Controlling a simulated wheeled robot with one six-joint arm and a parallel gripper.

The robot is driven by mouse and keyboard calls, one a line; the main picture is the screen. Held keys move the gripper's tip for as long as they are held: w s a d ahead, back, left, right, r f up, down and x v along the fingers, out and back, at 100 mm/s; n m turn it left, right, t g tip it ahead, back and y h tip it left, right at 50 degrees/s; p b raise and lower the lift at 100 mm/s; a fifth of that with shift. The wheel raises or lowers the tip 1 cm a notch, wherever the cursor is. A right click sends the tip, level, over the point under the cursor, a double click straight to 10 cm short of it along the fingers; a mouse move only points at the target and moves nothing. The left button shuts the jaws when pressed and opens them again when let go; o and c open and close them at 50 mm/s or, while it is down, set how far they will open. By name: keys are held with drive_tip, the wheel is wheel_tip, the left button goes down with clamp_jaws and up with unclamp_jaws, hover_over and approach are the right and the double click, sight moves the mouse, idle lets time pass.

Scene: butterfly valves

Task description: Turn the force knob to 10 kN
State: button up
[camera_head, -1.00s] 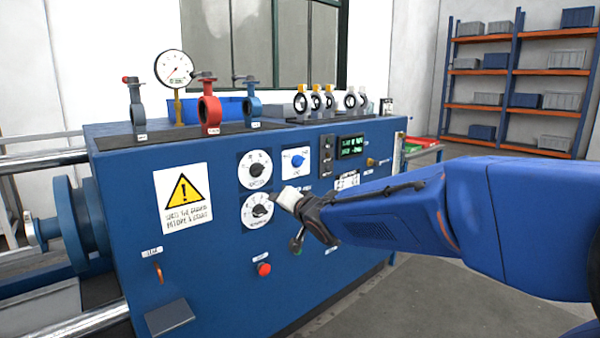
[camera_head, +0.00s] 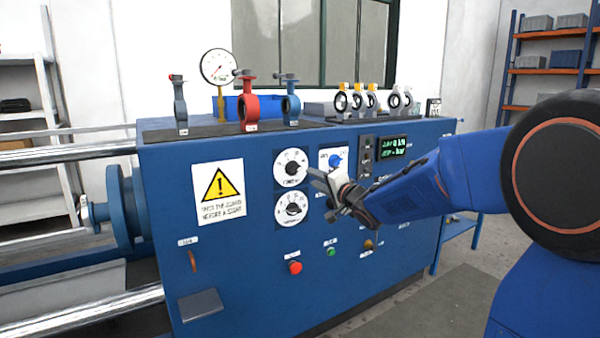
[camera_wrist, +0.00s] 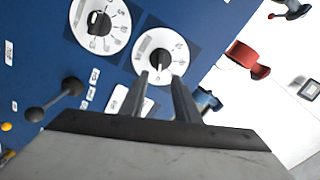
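The blue test bench has two round white dials with knobs, an upper dial (camera_head: 291,167) and a lower dial (camera_head: 291,208). Their labels are too small to read, so I cannot tell which is the force knob. My gripper (camera_head: 325,182) is in front of the panel, right of the dials. In the wrist view, my gripper (camera_wrist: 160,76) has its two fingers apart with nothing between them. The upper dial (camera_wrist: 160,46) lies just beyond the fingertips; the lower dial (camera_wrist: 102,32) is further left. The green display (camera_head: 394,147) shows a kN line that seems to read 0.
A white plate with a blue knob (camera_head: 333,158) is beside the upper dial, close to my gripper. A red button (camera_head: 295,267) and a green button (camera_head: 331,251) sit below. A dark ball lever (camera_wrist: 70,87) sticks out. Valves and a gauge (camera_head: 220,67) stand on top.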

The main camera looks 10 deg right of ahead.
sight(297, 170)
drive_tip(key=x, duration=1)
drive_tip(key=shift+w+a, duration=0.15)
drive_tip(key=shift+w, duration=0.05)
clamp_jaws()
